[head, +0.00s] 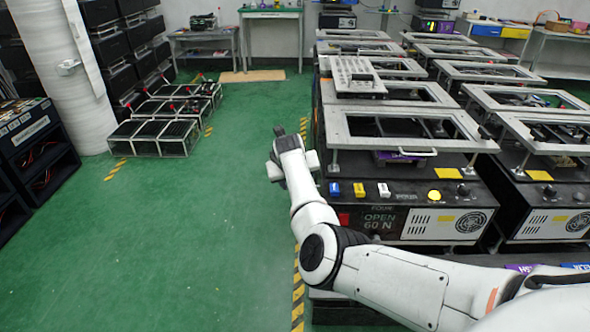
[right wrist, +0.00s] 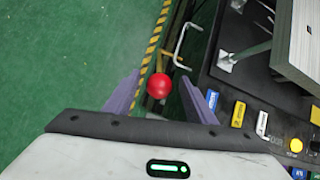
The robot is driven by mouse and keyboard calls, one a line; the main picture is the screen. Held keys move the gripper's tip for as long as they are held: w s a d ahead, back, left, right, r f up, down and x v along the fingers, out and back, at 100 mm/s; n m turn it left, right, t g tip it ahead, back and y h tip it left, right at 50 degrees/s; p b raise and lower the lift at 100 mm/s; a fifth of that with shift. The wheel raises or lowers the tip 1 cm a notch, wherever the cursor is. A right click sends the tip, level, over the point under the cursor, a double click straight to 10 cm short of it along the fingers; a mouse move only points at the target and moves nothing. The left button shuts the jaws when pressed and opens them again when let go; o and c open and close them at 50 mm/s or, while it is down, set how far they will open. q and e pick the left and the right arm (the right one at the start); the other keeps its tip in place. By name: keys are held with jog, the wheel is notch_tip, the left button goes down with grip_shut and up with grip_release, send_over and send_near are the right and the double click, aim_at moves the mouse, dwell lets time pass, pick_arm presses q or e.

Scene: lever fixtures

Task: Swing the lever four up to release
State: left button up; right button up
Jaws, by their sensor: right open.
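A red ball knob (right wrist: 159,86) shows in the right wrist view, with a yellow bar (right wrist: 177,60) just beyond it. My right gripper (right wrist: 160,78) is open, its two purple fingers on either side of the knob with gaps visible. I cannot tell how deep the knob sits between them. In the head view my right gripper (head: 291,160) is at the left side of the nearest fixture (head: 400,220), and the arm hides the knob. My left gripper is not in view.
The fixture's front carries a blue tab (head: 334,190), a yellow tab (head: 359,189), a white tab (head: 384,189) and a round yellow button (head: 434,196). Open green floor (head: 190,230) lies to the left.

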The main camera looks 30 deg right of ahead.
jog(key=shift+v, duration=2.55)
